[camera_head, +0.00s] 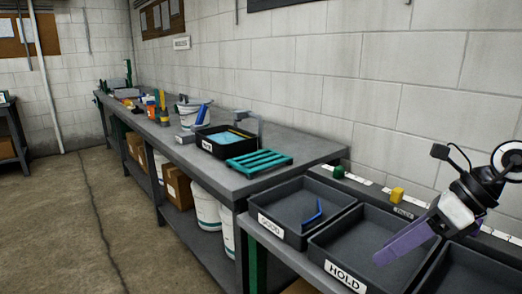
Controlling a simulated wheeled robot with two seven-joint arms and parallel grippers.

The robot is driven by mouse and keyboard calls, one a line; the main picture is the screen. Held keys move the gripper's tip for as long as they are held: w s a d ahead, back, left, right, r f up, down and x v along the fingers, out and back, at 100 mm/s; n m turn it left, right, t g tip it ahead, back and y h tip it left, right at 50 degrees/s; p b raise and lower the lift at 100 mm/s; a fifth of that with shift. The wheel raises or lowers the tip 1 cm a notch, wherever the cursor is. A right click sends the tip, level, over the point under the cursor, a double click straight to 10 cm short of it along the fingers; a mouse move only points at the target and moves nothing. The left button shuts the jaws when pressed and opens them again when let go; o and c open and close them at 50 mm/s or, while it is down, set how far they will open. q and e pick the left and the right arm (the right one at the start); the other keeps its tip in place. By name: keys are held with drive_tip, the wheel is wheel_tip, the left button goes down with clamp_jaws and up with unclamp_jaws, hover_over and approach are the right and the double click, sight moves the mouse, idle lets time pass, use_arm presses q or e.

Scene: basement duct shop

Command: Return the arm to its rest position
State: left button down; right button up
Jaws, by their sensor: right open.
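My right gripper (405,243) comes in from the right side of the head view. Its purple fingers reach down over the black tray labelled HOLD (328,246). The gripper looks open, with nothing seen between its fingers. My left gripper is not in view. A blue bent piece (313,212) lies in the black tray labelled GOOD (273,228), to the left of the HOLD tray. Part of the HOLD tray's floor is hidden behind the fingers.
A third black tray (463,276) sits at the right edge. Small green (338,172) and yellow (397,194) blocks stand behind the trays by the wall. The floor at left is clear.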

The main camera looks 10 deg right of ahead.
drive_tip(key=a+f+m+t+y, duration=0.3)
drive_tip(key=a+m+t+y, duration=0.3)
drive_tip(key=a+m+y, duration=1.05)
wheel_tip(320, 180, down, 16)
drive_tip(key=s+d+m+t+h+p, duration=0.15)
drive_tip(key=m+t+h, duration=0.45)
drive_tip(key=m+h, duration=1.05)
drive_tip(key=s+f+m+g+h, duration=0.4)
drive_tip(key=s+f+m+g, duration=0.2)
drive_tip(key=s+f, duration=1.1)
drive_tip(key=shift+f+m+g, duration=0.35)
drive_tip(key=shift+m+g, duration=0.05)
drive_tip(key=shift+m, duration=0.6)
